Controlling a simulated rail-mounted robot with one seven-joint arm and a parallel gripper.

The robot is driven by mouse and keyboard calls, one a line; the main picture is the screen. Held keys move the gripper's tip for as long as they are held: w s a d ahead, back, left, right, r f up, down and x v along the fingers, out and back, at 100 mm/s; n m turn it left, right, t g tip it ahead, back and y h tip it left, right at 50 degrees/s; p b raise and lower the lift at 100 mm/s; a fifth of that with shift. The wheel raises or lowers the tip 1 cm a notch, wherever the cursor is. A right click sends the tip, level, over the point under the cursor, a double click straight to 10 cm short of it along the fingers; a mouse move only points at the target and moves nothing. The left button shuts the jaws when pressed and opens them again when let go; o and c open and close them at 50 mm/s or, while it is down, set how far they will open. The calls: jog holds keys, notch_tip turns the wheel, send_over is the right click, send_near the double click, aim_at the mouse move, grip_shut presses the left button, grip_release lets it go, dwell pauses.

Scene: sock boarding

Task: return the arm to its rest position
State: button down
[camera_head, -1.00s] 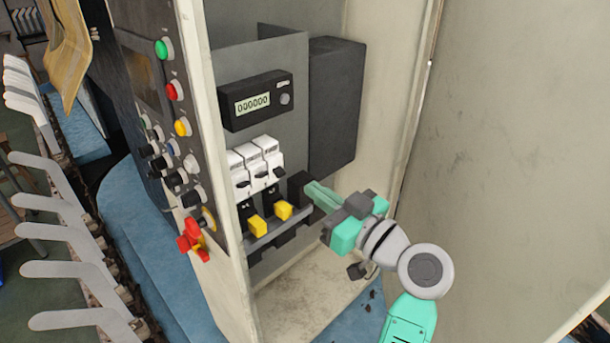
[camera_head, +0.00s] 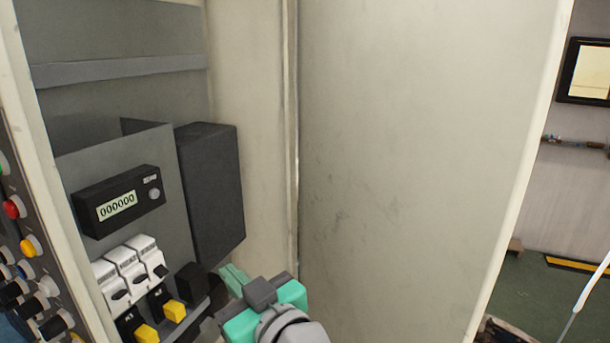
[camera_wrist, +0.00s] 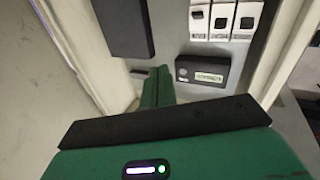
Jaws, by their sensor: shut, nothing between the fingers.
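My gripper (camera_head: 232,277) is green with a dark grey band, and it shows at the bottom of the head view. Its fingers lie together, empty, and point up and left into the open cabinet. They are close to a black block (camera_head: 192,283) at the right end of the row of switches; I cannot tell whether they touch it. In the wrist view, the closed fingers (camera_wrist: 158,85) point toward the cabinet's inner panel, beside the counter (camera_wrist: 203,71). Most of my arm is below the head view's edge.
The cabinet holds a counter reading 000000 (camera_head: 118,200), white breakers (camera_head: 128,272), yellow-tipped switches (camera_head: 174,311) and a dark box (camera_head: 212,190). The open door (camera_head: 410,150) stands right of my gripper. Knobs and buttons (camera_head: 28,247) line the left. Green floor (camera_head: 535,300) shows beyond the door.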

jog(key=s+d+r+m+t+h+p, duration=0.1)
jog(key=s+d+r+m+t+h, duration=0.45)
jog(key=s+r, duration=0.45)
jog(key=s+d+r+m+t+h+p, duration=0.2)
jog(key=s+d+r+m+t+h, duration=0.2)
jog(key=s+d+r+t+h, duration=0.45)
notch_tip(320, 180, up, 15)
jog(key=a+g+y+p, duration=0.2)
jog(key=p, duration=1)
jog(key=shift+s, duration=0.1)
